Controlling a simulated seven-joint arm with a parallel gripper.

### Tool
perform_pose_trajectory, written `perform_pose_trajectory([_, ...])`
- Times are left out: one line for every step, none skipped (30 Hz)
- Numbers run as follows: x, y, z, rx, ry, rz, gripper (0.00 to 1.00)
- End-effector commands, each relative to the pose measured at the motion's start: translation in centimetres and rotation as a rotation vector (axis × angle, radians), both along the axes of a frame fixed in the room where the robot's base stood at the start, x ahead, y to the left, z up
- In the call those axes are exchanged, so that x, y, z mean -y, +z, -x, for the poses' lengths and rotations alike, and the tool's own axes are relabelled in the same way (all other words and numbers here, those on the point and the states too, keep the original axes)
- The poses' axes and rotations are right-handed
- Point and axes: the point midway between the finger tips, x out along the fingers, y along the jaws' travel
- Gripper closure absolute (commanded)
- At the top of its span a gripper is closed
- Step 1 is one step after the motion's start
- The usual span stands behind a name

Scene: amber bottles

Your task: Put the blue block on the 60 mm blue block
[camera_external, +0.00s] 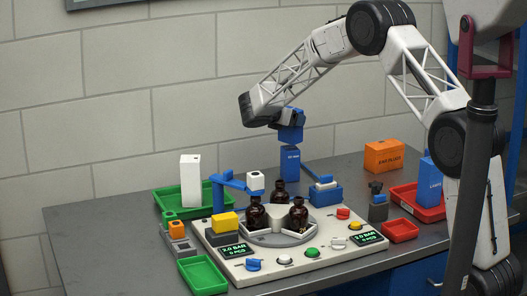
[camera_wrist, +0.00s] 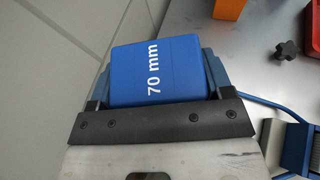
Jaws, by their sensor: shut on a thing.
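My gripper (camera_wrist: 158,82) is shut on a blue block (camera_wrist: 160,65) with "70 mm" in white on the face towards the wrist camera. One blue jaw shows on each side of it. In the external view my gripper (camera_external: 291,135) points down at the back of the table, and the held block is hard to tell from the blue jaws. An upright blue block (camera_external: 290,164) with a small white label, hard to read, is directly below the jaws. I cannot tell whether they touch. This lower block does not show in the wrist view.
A panel (camera_external: 236,268) with several amber bottles (camera_external: 298,213) and a blue arm stands in front. A white block (camera_external: 190,168) and green tray (camera_external: 168,203) are left. A blue fixture (camera_external: 326,195) is close by.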

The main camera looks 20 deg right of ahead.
Motion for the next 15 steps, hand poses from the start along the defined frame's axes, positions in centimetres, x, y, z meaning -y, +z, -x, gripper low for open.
perform_pose_trajectory([0.0, -0.6, 0.0, -0.001, 0.0, 0.0, 0.59])
perform_pose_trajectory([0.0, -0.9, 0.0, -0.001, 0.0, 0.0, 0.59])
perform_pose_trajectory([0.0, -1.2, 0.0, 0.0, 0.0, 0.0, 0.59])
perform_pose_trajectory([0.0, -1.4, 0.0, 0.0, 0.0, 0.0, 0.59])
perform_pose_trajectory([0.0, -1.6, 0.0, 0.0, 0.0, 0.0, 0.59])
perform_pose_trajectory([0.0, -1.8, 0.0, 0.001, 0.0, 0.0, 0.59])
perform_pose_trajectory([0.0, -1.8, 0.0, 0.001, 0.0, 0.0, 0.59])
perform_pose_trajectory([0.0, -1.9, 0.0, 0.001, 0.0, 0.0, 0.59])
perform_pose_trajectory([0.0, -1.9, 0.0, 0.001, 0.0, 0.0, 0.59])
perform_pose_trajectory([0.0, -1.8, 0.0, 0.001, 0.0, 0.0, 0.59])
perform_pose_trajectory([0.0, -1.8, 0.0, 0.001, 0.0, 0.0, 0.59])
perform_pose_trajectory([0.0, -1.8, 0.0, 0.001, 0.0, 0.0, 0.59])
perform_pose_trajectory([0.0, -1.8, 0.0, 0.001, 0.0, 0.0, 0.59])
perform_pose_trajectory([0.0, -1.8, 0.0, 0.001, 0.0, 0.0, 0.59])
perform_pose_trajectory([0.0, -1.9, 0.0, 0.001, 0.0, 0.0, 0.59])
